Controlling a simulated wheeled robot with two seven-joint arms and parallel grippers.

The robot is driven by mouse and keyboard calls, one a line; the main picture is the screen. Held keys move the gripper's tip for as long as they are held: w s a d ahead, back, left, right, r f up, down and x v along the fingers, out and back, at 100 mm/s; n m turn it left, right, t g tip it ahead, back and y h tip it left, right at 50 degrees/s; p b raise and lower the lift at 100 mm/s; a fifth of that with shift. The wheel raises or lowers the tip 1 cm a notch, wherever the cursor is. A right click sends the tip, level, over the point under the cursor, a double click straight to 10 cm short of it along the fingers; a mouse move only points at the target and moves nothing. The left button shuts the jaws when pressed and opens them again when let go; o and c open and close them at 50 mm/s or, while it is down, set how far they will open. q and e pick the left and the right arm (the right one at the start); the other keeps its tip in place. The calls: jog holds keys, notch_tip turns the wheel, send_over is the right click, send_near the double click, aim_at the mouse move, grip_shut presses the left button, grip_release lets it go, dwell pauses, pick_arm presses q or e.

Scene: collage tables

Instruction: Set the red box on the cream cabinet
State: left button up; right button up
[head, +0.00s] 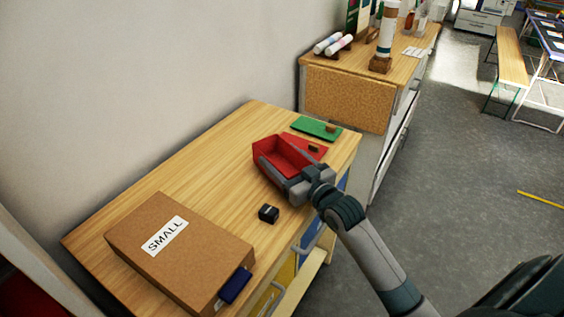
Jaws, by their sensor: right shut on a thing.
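The red box (268,160) is an open-topped bin at the right part of a wood-topped cabinet (190,165). My right gripper (302,184) is shut on the box's near right side, its arm coming in from the lower right. I cannot tell whether the box's underside touches the top or is slightly above it. The near cabinet has yellow and blue fronts and a pale lower edge; I cannot tell for sure if it is the cream cabinet. My left gripper is not in view.
A cardboard box marked SMALL (185,250) lies at the near left, with a blue item (235,286) at its corner. A small black block (268,213) sits nearby. Green (315,128) and red (316,147) boards lie behind the box. A corkboard-sided cabinet (350,98) stands beyond.

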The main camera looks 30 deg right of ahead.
jog(key=shift+f, duration=0.8)
jog(key=o, duration=1.1)
jog(key=shift+s+d, duration=0.1)
jog(key=shift+s, duration=0.25)
jog(key=s, duration=0.3)
jog(key=s+d+b, duration=0.1)
jog(key=s, duration=0.5)
jog(key=shift+s+d+b, duration=0.15)
jog(key=shift+s+b, duration=0.15)
jog(key=shift+s, duration=0.05)
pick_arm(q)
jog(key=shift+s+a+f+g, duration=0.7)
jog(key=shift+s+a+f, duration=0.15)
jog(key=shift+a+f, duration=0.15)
pick_arm(e)
jog(key=shift+s+d, duration=0.1)
jog(key=shift+s, duration=0.65)
